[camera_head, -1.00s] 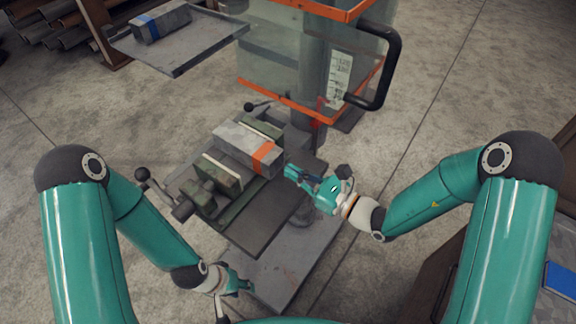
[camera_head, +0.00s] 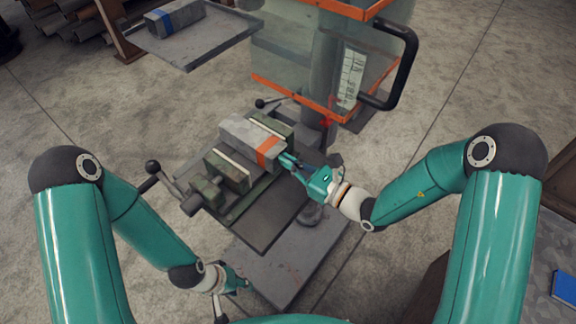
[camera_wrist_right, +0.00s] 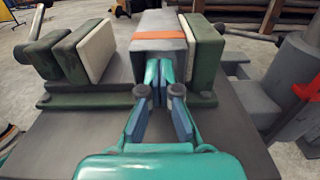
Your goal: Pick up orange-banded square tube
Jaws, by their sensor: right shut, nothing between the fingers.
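The orange-banded square tube (camera_head: 240,134) is grey and lies in the green vise (camera_head: 246,187). Its orange band (camera_head: 267,150) is near the end facing my right gripper. In the right wrist view the tube (camera_wrist_right: 154,25) lies beside the right jaw, with a gap to the left jaw (camera_wrist_right: 97,50). My right gripper (camera_head: 287,160) is at the tube's near end; in the right wrist view its fingers (camera_wrist_right: 160,72) are together, with nothing between them. I cannot tell whether the tips touch the tube. My left gripper (camera_head: 238,284) hangs low, far from the tube; its opening is unclear.
A grey tray (camera_head: 200,50) at the back left bears a blue-banded block (camera_head: 175,17). A clear guard with orange edges (camera_head: 300,98) and a black handle (camera_head: 408,60) stands behind the vise. The vise's handle (camera_head: 153,168) sticks out left.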

